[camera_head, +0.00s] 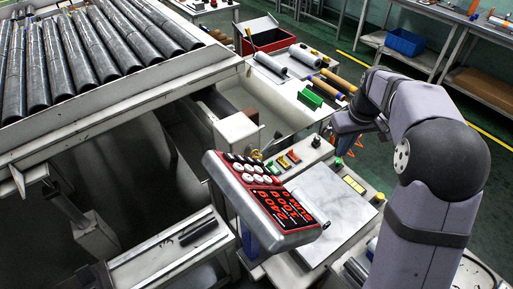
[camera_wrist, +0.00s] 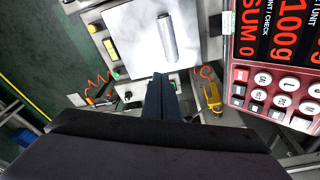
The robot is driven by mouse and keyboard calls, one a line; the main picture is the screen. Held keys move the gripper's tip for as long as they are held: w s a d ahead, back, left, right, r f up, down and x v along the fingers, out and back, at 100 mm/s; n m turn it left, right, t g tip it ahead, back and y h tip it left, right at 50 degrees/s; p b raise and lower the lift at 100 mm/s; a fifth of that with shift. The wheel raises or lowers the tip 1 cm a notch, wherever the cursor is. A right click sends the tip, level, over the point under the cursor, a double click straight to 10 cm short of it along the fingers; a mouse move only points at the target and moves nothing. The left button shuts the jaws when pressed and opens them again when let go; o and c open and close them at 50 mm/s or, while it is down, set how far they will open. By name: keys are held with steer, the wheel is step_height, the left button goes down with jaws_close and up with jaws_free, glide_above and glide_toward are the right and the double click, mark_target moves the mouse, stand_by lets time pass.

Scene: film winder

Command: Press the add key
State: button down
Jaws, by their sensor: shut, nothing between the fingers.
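The scale's display unit (camera_head: 265,200) has red lit digits and a keypad (camera_head: 252,170) with white round keys. In the wrist view the display (camera_wrist: 285,30) and keypad (camera_wrist: 275,97) are at the right, partly cut off by the frame edge. The key labels are too small for me to tell which is the add key. My gripper (camera_wrist: 160,82) is shut and empty in the wrist view, left of the keypad and apart from it.
A metal cylinder (camera_wrist: 166,38) is on the plate in the wrist view. Thin orange cables (camera_wrist: 98,82) lie near my gripper. A roller conveyor (camera_head: 90,60) fills the upper left.

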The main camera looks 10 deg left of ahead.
steer(key=a+r+n+g+y, duration=0.1)
steer(key=a+r, duration=0.3)
steer(key=a, duration=0.5)
steer(key=a+r+n+y, duration=0.3)
steer(key=a+n, duration=0.1)
steer(key=a, duration=0.6)
steer(key=shift+w+r+g, duration=0.15)
steer(key=shift+r+g, duration=0.25)
steer(key=shift+f, duration=0.1)
steer(key=p, duration=0.3)
glide_toward(251, 159)
steer(key=w+f, duration=0.2)
steer(key=shift+s+a+f+p, duration=0.3)
steer(key=shift+a+f+p, duration=0.05)
steer(key=shift+a+f, duration=0.15)
steer(key=shift+s+a+f+p, duration=0.3)
steer(key=shift+a+f, duration=0.05)
steer(key=shift+f, duration=0.2)
steer(key=shift+s+a+f, duration=0.25)
steer(key=shift+f, duration=0.25)
